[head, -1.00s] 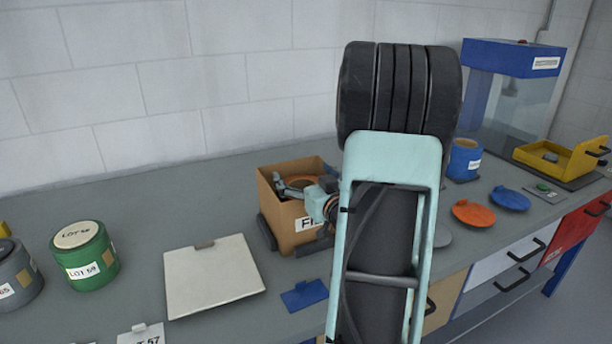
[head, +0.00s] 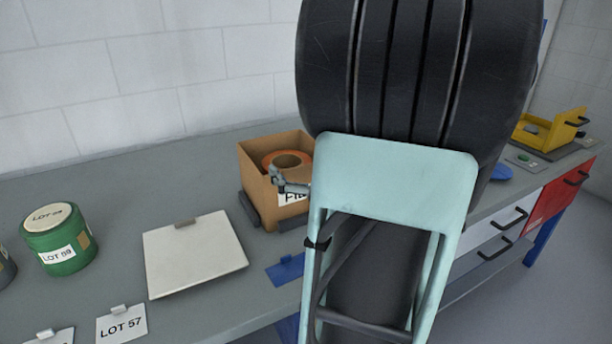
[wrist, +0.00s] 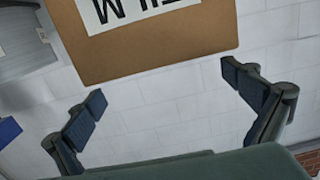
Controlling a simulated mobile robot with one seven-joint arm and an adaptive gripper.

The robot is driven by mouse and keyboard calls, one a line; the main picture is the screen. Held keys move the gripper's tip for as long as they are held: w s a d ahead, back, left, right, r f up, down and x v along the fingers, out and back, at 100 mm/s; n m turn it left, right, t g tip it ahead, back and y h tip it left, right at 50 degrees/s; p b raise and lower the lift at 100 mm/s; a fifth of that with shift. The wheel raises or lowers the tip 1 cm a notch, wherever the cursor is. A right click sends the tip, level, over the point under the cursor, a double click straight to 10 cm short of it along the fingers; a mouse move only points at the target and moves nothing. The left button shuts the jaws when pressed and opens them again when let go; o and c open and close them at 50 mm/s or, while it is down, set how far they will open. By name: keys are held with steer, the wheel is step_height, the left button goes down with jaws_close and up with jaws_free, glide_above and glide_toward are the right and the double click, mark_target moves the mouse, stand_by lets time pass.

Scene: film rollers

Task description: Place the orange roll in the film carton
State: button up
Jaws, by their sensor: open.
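The orange roll (head: 288,160) sits inside the brown film carton (head: 262,190) on the bench, in the head view. Only its top ring shows above the carton's front wall. My gripper (head: 276,182) is in front of the carton, partly hidden behind my arm. In the wrist view my gripper (wrist: 162,98) has its two fingers wide apart with nothing between them. The carton's labelled front wall (wrist: 150,50) shows beyond and above the fingers, apart from them.
A green LOT 59 can (head: 60,245), a pale square plate (head: 195,260) and a blue tag (head: 287,270) lie on the bench left of my arm. A yellow tray (head: 545,130) stands at the far right. My arm hides the bench's middle.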

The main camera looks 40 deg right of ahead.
steer(key=shift+s+a+b, duration=0.1)
steer(key=shift+s+b, duration=0.35)
steer(key=shift+b, duration=0.15)
